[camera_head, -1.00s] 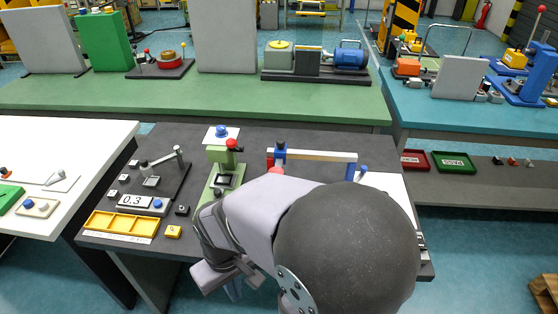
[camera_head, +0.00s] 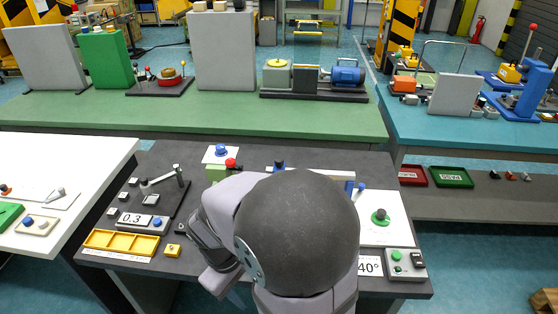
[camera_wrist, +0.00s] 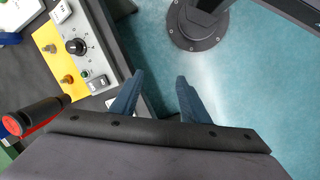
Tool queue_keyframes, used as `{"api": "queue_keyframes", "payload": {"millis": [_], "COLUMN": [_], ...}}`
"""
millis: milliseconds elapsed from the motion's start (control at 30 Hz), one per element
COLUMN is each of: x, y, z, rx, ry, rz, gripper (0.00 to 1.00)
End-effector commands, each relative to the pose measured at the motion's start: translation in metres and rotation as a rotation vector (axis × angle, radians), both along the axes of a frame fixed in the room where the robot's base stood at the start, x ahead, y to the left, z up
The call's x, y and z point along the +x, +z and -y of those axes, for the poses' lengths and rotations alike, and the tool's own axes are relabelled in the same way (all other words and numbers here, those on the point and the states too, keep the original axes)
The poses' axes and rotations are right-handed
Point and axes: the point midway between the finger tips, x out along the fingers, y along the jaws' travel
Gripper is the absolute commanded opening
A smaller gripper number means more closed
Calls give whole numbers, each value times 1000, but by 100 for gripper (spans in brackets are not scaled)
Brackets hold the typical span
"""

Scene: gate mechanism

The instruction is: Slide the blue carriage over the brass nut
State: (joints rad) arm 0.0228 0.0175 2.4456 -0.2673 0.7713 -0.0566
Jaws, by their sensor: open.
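My arm hides the rest. I cannot make out the brass nut in the head view. In the wrist view my gripper (camera_wrist: 156,82) is open, with two blue fingers apart and nothing between them. It points down past the bench edge toward the floor, away from the carriage. Two small brass-coloured pieces (camera_wrist: 67,79) stand on a yellow plate at left; whether one is the nut I cannot tell.
A grey control box (camera_wrist: 82,48) with a black knob lies left of my fingers. A yellow tray (camera_head: 120,243) is at left.

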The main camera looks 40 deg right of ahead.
Motion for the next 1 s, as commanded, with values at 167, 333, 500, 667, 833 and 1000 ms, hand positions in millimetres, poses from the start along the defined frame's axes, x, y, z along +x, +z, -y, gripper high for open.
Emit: {"api": "queue_keyframes", "payload": {"millis": [167, 333, 500, 667, 833, 1000], "x": [34, 81, 134, 184, 232, 251], "y": [24, 45, 62, 68, 65, 73], "z": [69, 137, 189, 223, 249, 258], "rx": [-212, -428, -624, -782, -889, -932], "ry": [285, 576, 836, 1050, 1268, 1367], "rz": [-149, -303, -448, -559, -642, -691], "gripper": [42, 42, 42, 42, 42, 42]}}
